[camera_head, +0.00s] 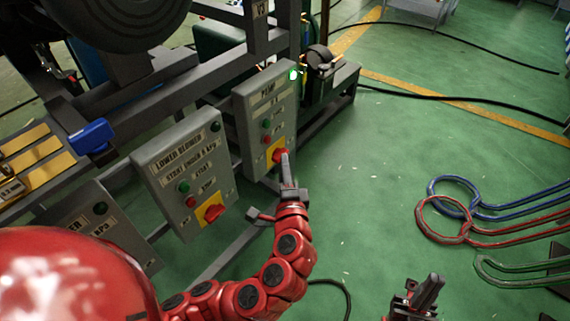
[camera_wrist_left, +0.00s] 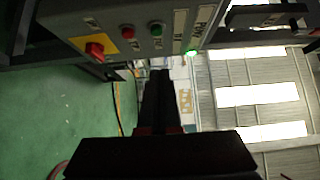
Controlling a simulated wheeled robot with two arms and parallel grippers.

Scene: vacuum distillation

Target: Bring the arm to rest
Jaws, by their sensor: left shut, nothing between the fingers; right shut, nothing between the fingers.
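My left arm (camera_head: 288,252) is red and reaches up to the grey pump control box (camera_head: 262,104). My left gripper (camera_head: 284,156) is shut and empty, with its tips close to the red rotary switch (camera_head: 277,153) on a yellow plate. In the left wrist view the closed fingers (camera_wrist_left: 160,75) point ahead, and the red switch (camera_wrist_left: 95,50) lies to their left, apart from them. My right gripper (camera_head: 436,280) is shut and empty at the bottom of the head view, over the green floor.
A lit green lamp (camera_head: 293,74) is on the pump box. The lower blower box (camera_head: 187,172) stands to its left on a grey frame. Blue (camera_head: 450,194) and red (camera_head: 441,222) ring-ended tools are at right. Open floor (camera_head: 361,200) lies between.

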